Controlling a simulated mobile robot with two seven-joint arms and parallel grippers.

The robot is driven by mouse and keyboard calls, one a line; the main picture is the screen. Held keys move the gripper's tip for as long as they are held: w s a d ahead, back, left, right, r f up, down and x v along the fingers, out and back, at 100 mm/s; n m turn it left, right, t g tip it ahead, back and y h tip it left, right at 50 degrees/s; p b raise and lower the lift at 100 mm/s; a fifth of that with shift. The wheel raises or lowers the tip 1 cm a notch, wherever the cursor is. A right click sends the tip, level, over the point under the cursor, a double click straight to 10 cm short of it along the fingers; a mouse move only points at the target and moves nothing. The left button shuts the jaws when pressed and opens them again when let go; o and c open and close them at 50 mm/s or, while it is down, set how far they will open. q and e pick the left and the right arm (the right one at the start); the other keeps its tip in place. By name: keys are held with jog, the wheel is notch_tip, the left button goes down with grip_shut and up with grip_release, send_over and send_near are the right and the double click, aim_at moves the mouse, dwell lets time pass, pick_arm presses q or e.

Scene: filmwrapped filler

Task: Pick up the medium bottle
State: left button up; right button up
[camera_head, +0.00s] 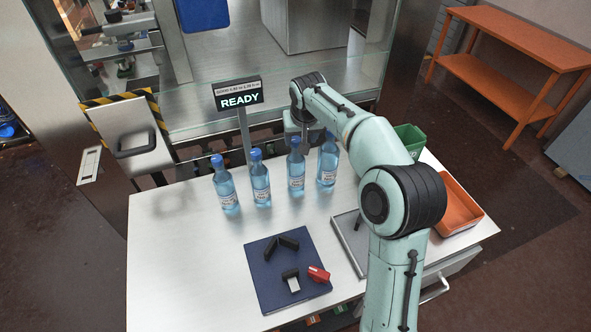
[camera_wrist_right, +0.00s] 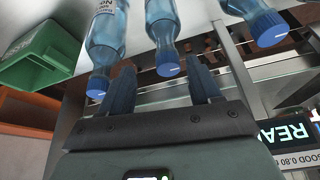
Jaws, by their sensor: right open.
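Several blue bottles with blue caps stand upright in a row on the metal table: the leftmost (camera_head: 225,185), the second (camera_head: 260,180), the third (camera_head: 296,168) and the rightmost (camera_head: 327,162). They look close in size, so I cannot tell which is the medium one. My right gripper (camera_head: 304,138) is open at cap height by the third and rightmost bottles. In the right wrist view, its fingers (camera_wrist_right: 163,88) point toward the third bottle (camera_wrist_right: 162,22), whose cap shows between them. The rightmost bottle (camera_wrist_right: 107,35) is close beside the left finger. My left gripper is out of view.
A READY sign (camera_head: 239,97) stands on a post behind the bottles. A dark blue mat (camera_head: 270,268) with black pieces and a red piece (camera_head: 318,274) lies in front. A green bin (camera_head: 410,138) and orange tray (camera_head: 458,207) are at right. The table's left part is clear.

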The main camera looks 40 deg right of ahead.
aim_at(296, 139)
jog(key=w+f, duration=0.2)
jog(key=f, duration=0.1)
jog(key=w+d+f, duration=0.1)
jog(key=f, duration=0.1)
jog(key=shift+w+f+p, duration=0.25)
jog(key=shift+w+p, duration=0.1)
jog(key=shift+p, duration=0.05)
jog(key=shift+s+r, duration=0.1)
jog(key=shift+s, duration=0.05)
jog(key=shift+c, duration=0.3)
grip_shut()
